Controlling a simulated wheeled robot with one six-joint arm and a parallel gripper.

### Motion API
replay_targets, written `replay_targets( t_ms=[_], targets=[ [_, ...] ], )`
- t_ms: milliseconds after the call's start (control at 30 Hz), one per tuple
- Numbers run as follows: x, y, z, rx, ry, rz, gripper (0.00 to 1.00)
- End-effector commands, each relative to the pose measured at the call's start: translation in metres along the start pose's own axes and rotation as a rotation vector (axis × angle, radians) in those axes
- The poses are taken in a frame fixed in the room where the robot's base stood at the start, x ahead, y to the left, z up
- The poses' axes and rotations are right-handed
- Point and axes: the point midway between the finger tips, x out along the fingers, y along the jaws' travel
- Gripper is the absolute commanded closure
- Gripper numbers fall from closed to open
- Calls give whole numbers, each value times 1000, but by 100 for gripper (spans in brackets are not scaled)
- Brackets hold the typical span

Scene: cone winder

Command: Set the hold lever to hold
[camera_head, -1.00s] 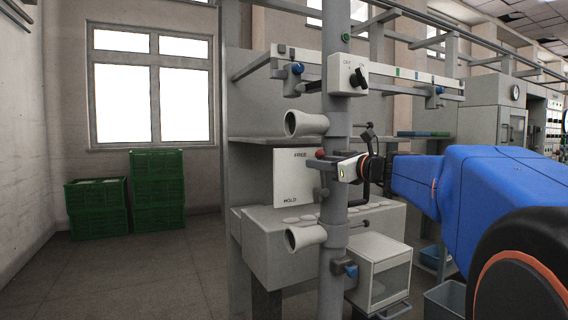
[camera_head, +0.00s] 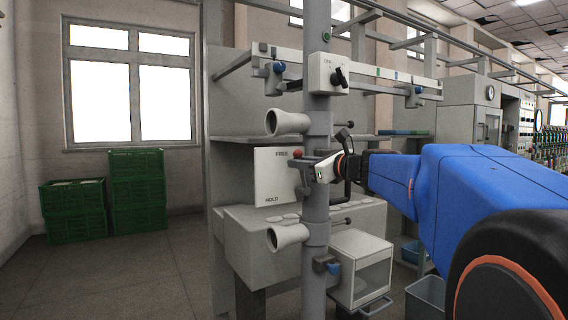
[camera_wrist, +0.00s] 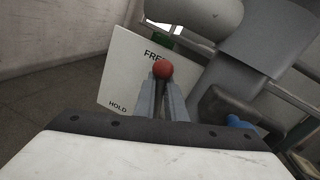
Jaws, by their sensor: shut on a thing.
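The hold lever shows as a red ball knob (camera_head: 297,154) at the height of the word FREE on a white plate (camera_head: 270,180). The plate reads FREE at its top and HOLD at its bottom. My gripper (camera_head: 304,164) comes in from the right, and the grey post partly covers the view around it. In the wrist view, my two fingers (camera_wrist: 162,92) are closed about the lever's stem, just below the red knob (camera_wrist: 163,69). The knob stands beside the FREE end in that view, with HOLD lower left.
A grey vertical post (camera_head: 316,215) with cone-shaped holders (camera_head: 288,122) stands close to my gripper. A switch box (camera_head: 328,74) is above. Green crates (camera_head: 137,190) stand at the left wall. Open floor lies at front left.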

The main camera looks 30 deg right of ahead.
Motion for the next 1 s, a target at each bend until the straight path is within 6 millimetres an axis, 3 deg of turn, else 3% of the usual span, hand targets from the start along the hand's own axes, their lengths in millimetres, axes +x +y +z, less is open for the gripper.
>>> replay_targets(
  t_ms=[33,367,1000],
  targets=[
    [0,4,7,-36,-3,1,100],
    [5,30,3,-323,52,9,100],
    [13,74,-33,-913,175,28,100]
  ],
)
